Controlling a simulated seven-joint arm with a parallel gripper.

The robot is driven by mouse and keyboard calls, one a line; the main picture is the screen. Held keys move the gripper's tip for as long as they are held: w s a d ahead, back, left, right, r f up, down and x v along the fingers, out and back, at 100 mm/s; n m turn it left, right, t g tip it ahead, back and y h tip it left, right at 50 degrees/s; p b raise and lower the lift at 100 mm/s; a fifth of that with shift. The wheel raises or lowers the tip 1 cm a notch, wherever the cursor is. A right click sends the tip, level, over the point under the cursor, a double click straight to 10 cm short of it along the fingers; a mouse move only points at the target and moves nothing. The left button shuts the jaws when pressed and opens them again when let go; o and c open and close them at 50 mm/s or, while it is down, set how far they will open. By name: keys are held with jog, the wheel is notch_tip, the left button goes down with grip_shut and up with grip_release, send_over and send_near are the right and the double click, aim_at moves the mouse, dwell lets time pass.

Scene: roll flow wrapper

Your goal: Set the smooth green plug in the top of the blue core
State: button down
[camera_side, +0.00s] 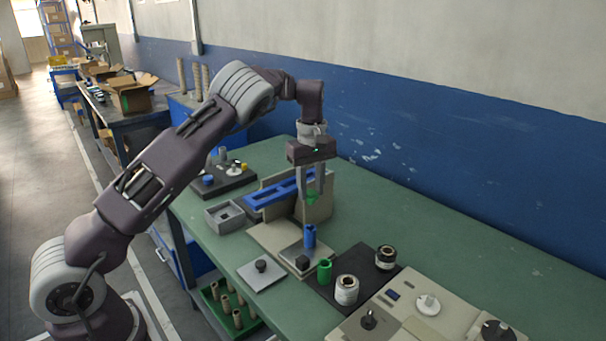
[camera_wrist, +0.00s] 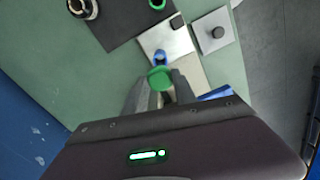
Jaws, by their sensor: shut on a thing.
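My gripper (camera_side: 313,190) is shut on the smooth green plug (camera_side: 313,197) and holds it in the air. In the wrist view the green plug (camera_wrist: 160,78) sits between the fingertips of my gripper (camera_wrist: 160,88). The blue core (camera_side: 310,237) stands upright on a pale metal plate, below the plug and apart from it. In the wrist view the blue core (camera_wrist: 160,56) shows just beyond the plug, partly hidden by it. The core's top opening is too small to make out.
A green cylinder (camera_side: 325,271) and white-and-black rolls (camera_side: 346,289) stand on a dark mat right of the core. A small black block (camera_side: 303,262) is in front of it. A beige upright block with a blue rail (camera_side: 280,194) stands behind. A grey square tray (camera_side: 225,216) sits left.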

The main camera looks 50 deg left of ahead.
aim_at(310, 202)
jog(key=shift+f, duration=3.3)
jog(key=shift+f, duration=0.1)
jog(key=shift+f, duration=0.3)
jog(key=shift+f, duration=0.25)
jog(key=shift+f, duration=0.3)
jog(key=shift+f, duration=0.15)
jog(key=shift+c, duration=2.2)
grip_release()
